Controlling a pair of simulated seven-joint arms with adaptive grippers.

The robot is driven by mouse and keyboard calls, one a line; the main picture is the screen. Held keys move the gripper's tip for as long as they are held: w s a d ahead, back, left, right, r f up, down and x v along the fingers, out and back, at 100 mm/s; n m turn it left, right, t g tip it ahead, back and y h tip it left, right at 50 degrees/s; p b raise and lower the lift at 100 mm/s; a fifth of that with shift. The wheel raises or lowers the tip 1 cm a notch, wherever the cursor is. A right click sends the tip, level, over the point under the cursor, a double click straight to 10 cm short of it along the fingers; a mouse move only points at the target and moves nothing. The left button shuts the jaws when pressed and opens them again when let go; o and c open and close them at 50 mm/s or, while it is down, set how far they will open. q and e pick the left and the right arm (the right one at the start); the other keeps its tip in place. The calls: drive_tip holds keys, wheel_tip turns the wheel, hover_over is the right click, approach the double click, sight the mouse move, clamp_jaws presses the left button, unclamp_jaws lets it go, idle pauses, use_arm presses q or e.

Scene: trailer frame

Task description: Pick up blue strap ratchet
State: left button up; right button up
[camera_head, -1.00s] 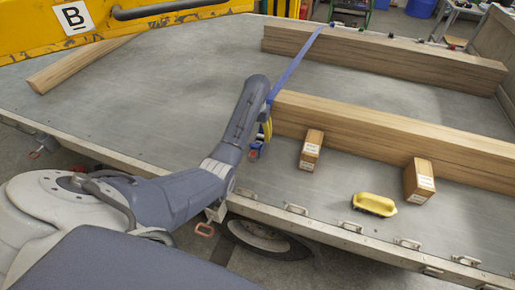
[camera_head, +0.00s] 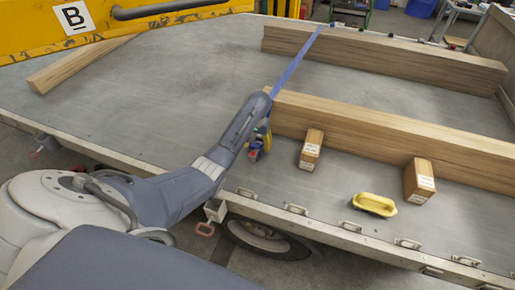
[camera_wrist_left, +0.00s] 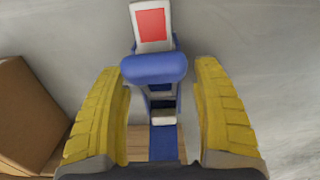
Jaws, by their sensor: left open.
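The blue strap ratchet (camera_wrist_left: 155,70) is in the middle of the left wrist view, with a white end bearing a red patch. It lies between the two yellow fingers of my left gripper (camera_wrist_left: 158,120), which is open, with gaps on both sides. In the head view my left gripper (camera_head: 259,143) is partly hidden behind my forearm at the left end of the nearer wooden beam. The ratchet shows there only as a small blue bit. The blue strap (camera_head: 296,58) runs from there to the far beam. My right gripper is not in view.
The nearer beam (camera_head: 390,141) and far beam (camera_head: 390,62) lie on the trailer bed (camera_head: 170,95). Two small boxes (camera_head: 311,150) (camera_head: 418,181) and a yellow handled object (camera_head: 374,205) stand near the front edge. Metal brackets line that edge.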

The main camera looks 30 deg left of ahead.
use_arm(q)
drive_tip(key=shift+f, duration=0.15)
drive_tip(key=shift+o, duration=0.2)
clamp_jaws()
idle(0.3)
